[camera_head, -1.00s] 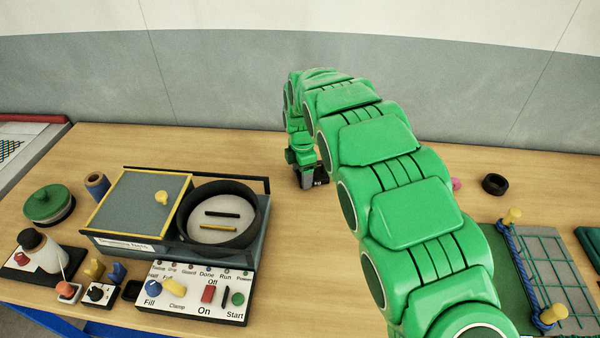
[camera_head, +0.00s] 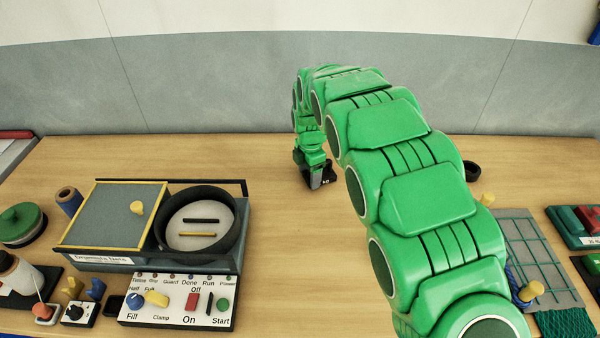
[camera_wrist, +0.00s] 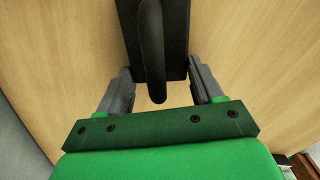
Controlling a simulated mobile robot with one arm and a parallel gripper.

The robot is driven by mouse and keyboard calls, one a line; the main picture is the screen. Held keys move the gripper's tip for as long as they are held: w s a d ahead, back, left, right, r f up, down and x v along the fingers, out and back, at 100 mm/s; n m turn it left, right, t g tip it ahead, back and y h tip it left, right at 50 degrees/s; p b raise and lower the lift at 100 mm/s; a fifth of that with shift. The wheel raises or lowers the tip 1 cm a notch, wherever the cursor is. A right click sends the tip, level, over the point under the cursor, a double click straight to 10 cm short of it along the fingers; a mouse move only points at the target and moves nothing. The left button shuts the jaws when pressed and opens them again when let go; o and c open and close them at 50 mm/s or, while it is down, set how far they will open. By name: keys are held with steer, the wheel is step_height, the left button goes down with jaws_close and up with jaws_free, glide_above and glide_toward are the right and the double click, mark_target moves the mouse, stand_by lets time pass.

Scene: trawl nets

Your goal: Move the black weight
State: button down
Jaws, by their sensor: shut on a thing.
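The black weight (camera_wrist: 175,45), a dark block with an arched handle (camera_wrist: 151,50), fills the top middle of the wrist view. My gripper (camera_wrist: 160,78) is shut on it, with one grey finger on each side. In the head view my gripper (camera_head: 317,180) points down near the back middle of the bench. Only a small dark part of the weight (camera_head: 326,181) with a pale mark shows there; the rest is hidden by my gripper. I cannot tell whether the weight touches the bench.
A machine with a round black-rimmed bowl (camera_head: 240,226) and a control panel (camera_head: 180,312) stands left of my gripper. A black ring (camera_head: 472,171) lies to the right, behind my arm. A net frame (camera_head: 540,247) is at the right. Bare wood lies between the machine and my arm.

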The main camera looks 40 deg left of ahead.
mark_target(344, 181)
steer(key=shift+w+d, duration=3.75)
steer(key=shift+c, duration=0.4)
jaws_free()
step_height(344, 181, up, 8)
steer(key=shift+f, duration=0.15)
